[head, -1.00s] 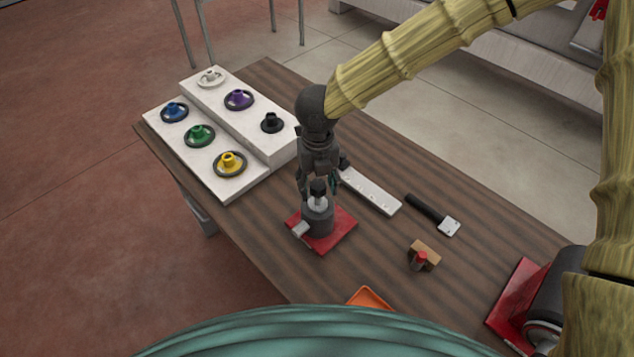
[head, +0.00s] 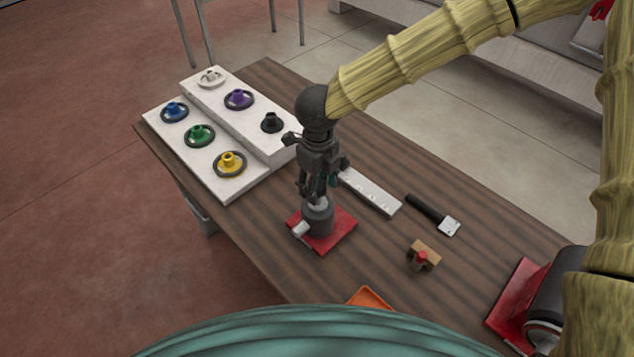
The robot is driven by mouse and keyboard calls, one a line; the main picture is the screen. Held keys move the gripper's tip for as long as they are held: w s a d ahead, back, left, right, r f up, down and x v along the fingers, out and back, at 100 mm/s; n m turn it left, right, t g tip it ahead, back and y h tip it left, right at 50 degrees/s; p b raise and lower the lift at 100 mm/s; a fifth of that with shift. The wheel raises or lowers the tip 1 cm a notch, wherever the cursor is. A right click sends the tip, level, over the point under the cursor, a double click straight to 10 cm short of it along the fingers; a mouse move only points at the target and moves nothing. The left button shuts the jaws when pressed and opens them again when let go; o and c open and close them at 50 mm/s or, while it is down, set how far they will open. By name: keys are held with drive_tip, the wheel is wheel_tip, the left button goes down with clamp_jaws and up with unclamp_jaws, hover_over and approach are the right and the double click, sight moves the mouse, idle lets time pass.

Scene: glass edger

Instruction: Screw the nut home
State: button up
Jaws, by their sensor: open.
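A dark grey cylindrical fixture (head: 318,222) with a pale top stands on a red base plate (head: 338,238) on the table. A light grey block sticks out at its lower left. My gripper (head: 317,196) points straight down over the fixture, its fingers around the top of it. It is open. The nut is hard to make out: the dark fingers cover the spot above the pale top, and I cannot tell whether they touch it.
A stepped white stand (head: 225,178) at the left holds several coloured flanged pieces. A white perforated strip (head: 371,191), a black-handled tool (head: 428,211) and a wooden block with a red knob (head: 424,256) lie to the right. An orange tray (head: 368,298) sits at the front edge.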

drive_tip(key=c, duration=0.9)
drive_tip(key=m+b, duration=0.1)
drive_tip(key=m, duration=0.6)
drive_tip(key=shift+f, duration=0.1)
drive_tip(key=shift+c, duration=0.3)
drive_tip(key=m+b, duration=0.2)
drive_tip(key=m, duration=0.4)
drive_tip(key=shift+f+m+b, duration=0.1)
drive_tip(key=shift+m+b, duration=0.2)
drive_tip(key=shift+b, duration=0.1)
drive_tip(key=o, duration=1.2)
drive_tip(key=shift+r, duration=0.25)
wheel_tip(320, 180, up, 4)
drive_tip(key=p, duration=0.4)
drive_tip(key=shift+r, duration=0.9)
